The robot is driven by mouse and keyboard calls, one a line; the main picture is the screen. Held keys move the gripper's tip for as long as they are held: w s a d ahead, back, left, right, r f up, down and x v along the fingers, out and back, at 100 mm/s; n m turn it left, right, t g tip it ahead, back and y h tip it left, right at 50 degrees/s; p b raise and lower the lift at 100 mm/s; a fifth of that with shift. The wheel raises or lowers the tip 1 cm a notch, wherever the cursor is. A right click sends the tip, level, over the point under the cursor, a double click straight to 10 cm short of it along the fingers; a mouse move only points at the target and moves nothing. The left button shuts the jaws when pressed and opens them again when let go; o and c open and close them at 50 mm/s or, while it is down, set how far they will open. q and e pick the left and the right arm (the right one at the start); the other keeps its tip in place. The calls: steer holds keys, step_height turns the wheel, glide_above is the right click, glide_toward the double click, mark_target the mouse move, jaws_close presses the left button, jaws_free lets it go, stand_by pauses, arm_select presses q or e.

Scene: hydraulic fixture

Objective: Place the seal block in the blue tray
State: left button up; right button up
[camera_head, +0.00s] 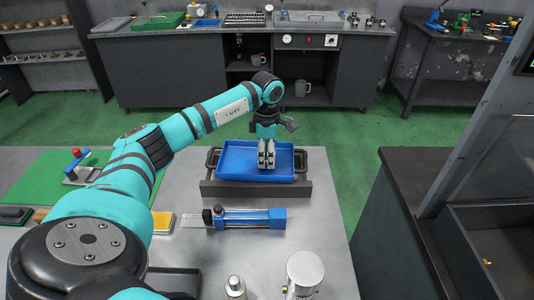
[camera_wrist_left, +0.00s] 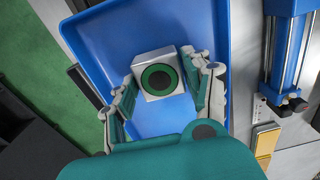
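The seal block is a pale metal block with a dark green ring around a dark centre; it shows in the left wrist view (camera_wrist_left: 158,78). It is between the two fingers of my left gripper (camera_wrist_left: 160,72), whose pads lie against its sides. The blue tray (camera_head: 230,172) is on the grey table, and my left gripper (camera_head: 267,158) points down over it, right of its middle. In the head view the fingers hide the block. I cannot tell whether the block touches the tray floor. My right gripper is not in view.
A blue cylinder fixture (camera_head: 250,218) lies just in front of the tray. Two metal cylindrical parts (camera_head: 304,272) (camera_head: 235,287) stand near the front edge. A green mat (camera_head: 50,178) with a red-handled clamp (camera_head: 78,160) is at left. A dark bench (camera_head: 410,215) stands at right.

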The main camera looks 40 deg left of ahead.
arm_select(q)
steer(key=shift+o, duration=1.4)
steer(key=shift+r, duration=0.5)
step_height(320, 180, up, 11)
steer(key=b, duration=0.2)
steer(key=shift+r, duration=0.2)
